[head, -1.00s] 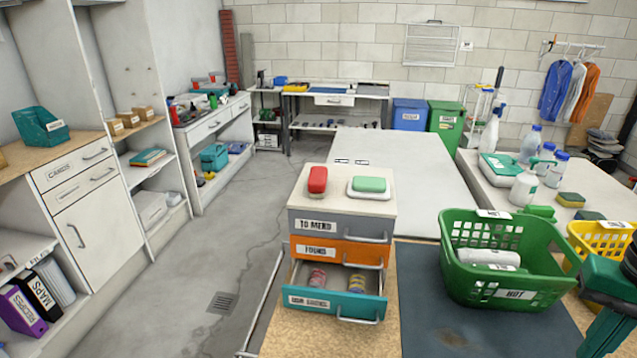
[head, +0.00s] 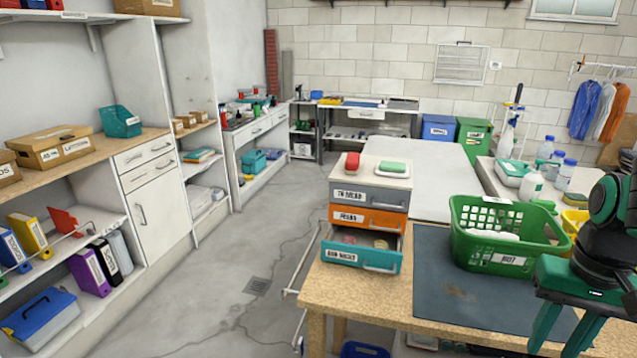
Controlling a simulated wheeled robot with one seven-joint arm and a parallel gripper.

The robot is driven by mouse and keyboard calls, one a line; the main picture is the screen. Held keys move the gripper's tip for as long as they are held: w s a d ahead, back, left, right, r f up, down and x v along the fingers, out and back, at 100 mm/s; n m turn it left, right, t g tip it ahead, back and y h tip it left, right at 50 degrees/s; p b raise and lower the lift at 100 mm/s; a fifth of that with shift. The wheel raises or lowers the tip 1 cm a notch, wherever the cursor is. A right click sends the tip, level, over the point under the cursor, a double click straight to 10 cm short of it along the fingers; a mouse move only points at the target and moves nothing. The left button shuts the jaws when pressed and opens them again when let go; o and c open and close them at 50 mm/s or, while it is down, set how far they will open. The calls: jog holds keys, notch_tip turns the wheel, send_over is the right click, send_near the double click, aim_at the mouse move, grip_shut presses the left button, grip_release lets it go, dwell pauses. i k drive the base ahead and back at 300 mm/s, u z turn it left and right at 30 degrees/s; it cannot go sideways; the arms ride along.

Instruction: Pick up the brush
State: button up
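I cannot surely make out a brush. The unit's bottom teal drawer (head: 347,257) is pulled out, with small items inside that are hard to make out. My gripper (head: 556,340) is at the lower right, fingers pointing down with a gap between them, empty. It is well to the right of the drawer unit and apart from it.
A green basket (head: 505,250) with white contents stands on the dark mat (head: 440,285) between the drawer unit and my gripper. Bottles (head: 534,185) stand behind it. Shelving (head: 158,210) lines the left. The grey floor (head: 225,300) left of the wooden table is clear.

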aim_at(352, 165)
jog(key=u, duration=0.3)
jog(key=k, duration=0.7)
jog(key=u, duration=0.85)
jog(key=i, duration=2.05)
jog(key=z, duration=0.8)
